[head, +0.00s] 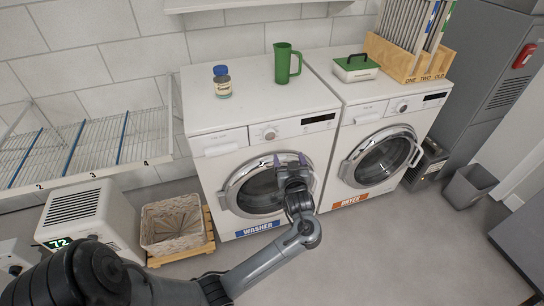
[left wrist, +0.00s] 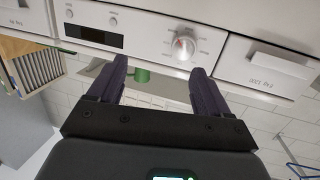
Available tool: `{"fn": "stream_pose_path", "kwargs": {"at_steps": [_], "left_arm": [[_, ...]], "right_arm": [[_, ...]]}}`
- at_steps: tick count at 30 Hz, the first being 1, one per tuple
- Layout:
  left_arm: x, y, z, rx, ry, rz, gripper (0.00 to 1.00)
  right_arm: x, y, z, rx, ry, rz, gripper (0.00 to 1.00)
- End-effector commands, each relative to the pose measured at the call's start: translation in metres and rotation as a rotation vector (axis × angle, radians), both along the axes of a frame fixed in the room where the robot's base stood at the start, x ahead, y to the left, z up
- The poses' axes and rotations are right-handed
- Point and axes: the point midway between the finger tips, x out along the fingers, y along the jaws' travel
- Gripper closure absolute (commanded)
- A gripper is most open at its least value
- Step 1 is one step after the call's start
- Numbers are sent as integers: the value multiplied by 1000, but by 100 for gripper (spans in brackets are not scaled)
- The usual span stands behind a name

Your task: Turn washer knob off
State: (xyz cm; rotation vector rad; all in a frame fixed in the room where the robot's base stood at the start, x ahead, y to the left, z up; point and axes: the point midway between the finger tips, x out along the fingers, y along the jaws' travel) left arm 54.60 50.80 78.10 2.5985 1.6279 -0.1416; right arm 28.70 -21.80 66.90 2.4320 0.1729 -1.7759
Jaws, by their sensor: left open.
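The washer (head: 262,95) is the white front-loader on the left, with a blue "WASHER" label below its round door. Its knob (head: 269,134) is a small round white dial on the front panel, left of the dark display. My left gripper (head: 289,160) is in front of the washer door, below and slightly right of the knob, fingers pointing up. The left wrist view shows the scene upside down, with the knob (left wrist: 183,45) beyond the open fingers (left wrist: 158,70), nearer the right one. Nothing is between the fingers, and they are apart from the knob. The dial's exact setting is too small to read.
The dryer (head: 352,110) stands right of the washer. A jar (head: 222,85) and a green pitcher (head: 284,63) stand on the washer. A wicker basket (head: 172,222) and a heater-like box (head: 88,215) sit on the floor left. A bin (head: 470,187) stands far right.

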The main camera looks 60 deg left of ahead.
Motion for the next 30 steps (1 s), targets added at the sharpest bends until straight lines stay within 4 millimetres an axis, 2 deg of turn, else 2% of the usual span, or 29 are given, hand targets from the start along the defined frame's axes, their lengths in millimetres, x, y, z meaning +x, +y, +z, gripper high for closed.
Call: {"fn": "stream_pose_path", "kwargs": {"at_steps": [1, 6, 14, 24, 30], "left_arm": [[-1, 6, -11, 27, -12, 51, 21], [-10, 20, -10, 92, -28, 166, 21], [-10, 43, -7, 118, -29, 208, 21], [4, 96, -7, 116, -30, 206, 21], [10, 117, -7, 115, -29, 204, 21]], "right_arm": [[0, 1, -19, 2, 0, 0, 57], [-1, 1, -34, 6, 1, -2, 57], [0, 1, -38, 6, -2, -3, 57], [1, -1, -43, -3, -5, 2, 57], [1, -1, -46, -5, -6, 3, 57]]}}
